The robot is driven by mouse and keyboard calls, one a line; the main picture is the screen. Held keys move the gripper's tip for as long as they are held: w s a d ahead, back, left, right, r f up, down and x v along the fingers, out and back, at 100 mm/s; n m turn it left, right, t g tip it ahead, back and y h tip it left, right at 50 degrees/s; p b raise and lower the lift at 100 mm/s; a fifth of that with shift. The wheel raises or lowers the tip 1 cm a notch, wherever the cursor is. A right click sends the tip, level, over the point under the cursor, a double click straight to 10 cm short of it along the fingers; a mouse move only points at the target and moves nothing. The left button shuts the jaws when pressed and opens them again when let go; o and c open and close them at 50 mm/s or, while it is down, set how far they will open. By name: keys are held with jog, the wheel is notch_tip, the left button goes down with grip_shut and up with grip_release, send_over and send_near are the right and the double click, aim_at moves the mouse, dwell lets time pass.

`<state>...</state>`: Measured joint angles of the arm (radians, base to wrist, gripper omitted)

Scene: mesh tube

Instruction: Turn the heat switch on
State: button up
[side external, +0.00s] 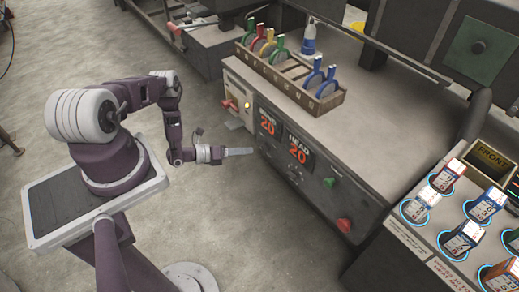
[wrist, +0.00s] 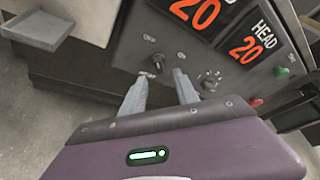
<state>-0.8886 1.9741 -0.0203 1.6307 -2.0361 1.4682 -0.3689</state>
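The control panel front (side external: 316,192) carries two lit displays reading 20, one labelled HEAD (wrist: 252,42). In the wrist view, a small dark knob or switch (wrist: 157,62) lies just beyond my fingertips, and a larger dark knob (wrist: 210,80) lies to the right of them. The labels beside them are too small to read, so I cannot tell which is the heat switch. My gripper (wrist: 162,76) is open and empty, its two fingers apart and pointing at the panel. In the side view, my gripper (side external: 240,152) is in front of the panel's left part, below the displays.
A green button (wrist: 282,72) and a red knob (side external: 343,225) sit at the panel's right end. A grey shelf (wrist: 38,30) juts out on the left. A wooden rack (side external: 290,85) with coloured-handled tools stands on top.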

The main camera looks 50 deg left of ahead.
aim_at(262, 149)
jog(key=x, duration=0.7)
jog(key=shift+a, duration=0.1)
grip_shut()
